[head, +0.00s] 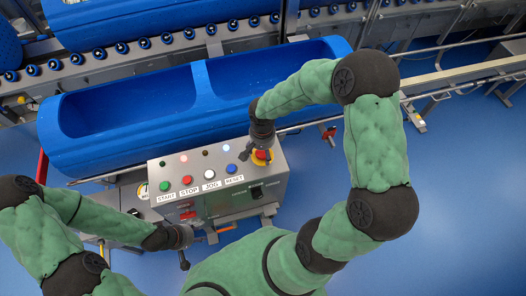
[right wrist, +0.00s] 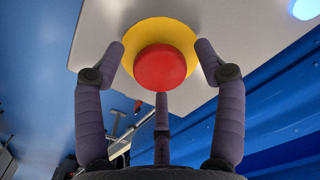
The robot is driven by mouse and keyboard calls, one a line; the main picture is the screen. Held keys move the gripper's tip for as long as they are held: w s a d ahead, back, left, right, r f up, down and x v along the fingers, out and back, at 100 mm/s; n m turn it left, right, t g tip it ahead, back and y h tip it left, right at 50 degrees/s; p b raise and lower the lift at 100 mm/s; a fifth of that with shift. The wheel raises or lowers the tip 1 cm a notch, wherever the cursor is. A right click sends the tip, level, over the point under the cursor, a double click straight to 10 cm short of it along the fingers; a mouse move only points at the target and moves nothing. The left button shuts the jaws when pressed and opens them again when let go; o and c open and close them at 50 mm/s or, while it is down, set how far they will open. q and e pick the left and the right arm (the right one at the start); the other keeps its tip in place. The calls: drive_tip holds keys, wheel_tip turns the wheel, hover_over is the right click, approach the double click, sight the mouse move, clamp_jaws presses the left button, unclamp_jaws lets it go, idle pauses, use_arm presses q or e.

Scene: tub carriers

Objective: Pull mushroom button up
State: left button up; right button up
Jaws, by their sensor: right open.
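The red mushroom button (head: 262,155) sits on a yellow disc at the upper right corner of the grey control box (head: 262,186). In the right wrist view the red cap (right wrist: 160,67) is centred between my fingers, with the yellow disc (right wrist: 160,35) behind it. My right gripper (head: 259,147) is open over the button and partly hides it in the head view. Its fingers stand around the cap with visible gaps. I cannot tell whether any fingertip touches the disc. My left gripper (head: 183,258) hangs low, left of the box front; its fingers are too small to read.
START, STOP, JOG and RESET buttons, including the blue RESET button (head: 231,168), line the box top left of the mushroom button. A blue tub carrier (head: 150,100) lies directly behind. Blue floor (head: 460,200) is open at the right.

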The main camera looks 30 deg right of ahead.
drive_tip(key=shift+f+b, duration=0.6)
drive_tip(key=shift+f, duration=0.1)
drive_tip(key=shift+r, duration=0.1)
idle(0.4)
drive_tip(key=c, duration=1.1)
drive_tip(key=shift+r, duration=0.45)
drive_tip(key=shift+c, duration=0.2)
drive_tip(key=o, duration=1.1)
drive_tip(key=shift+o, duration=0.2)
drive_tip(key=shift+r+p, duration=2.65)
drive_tip(key=shift+r, duration=1.4)
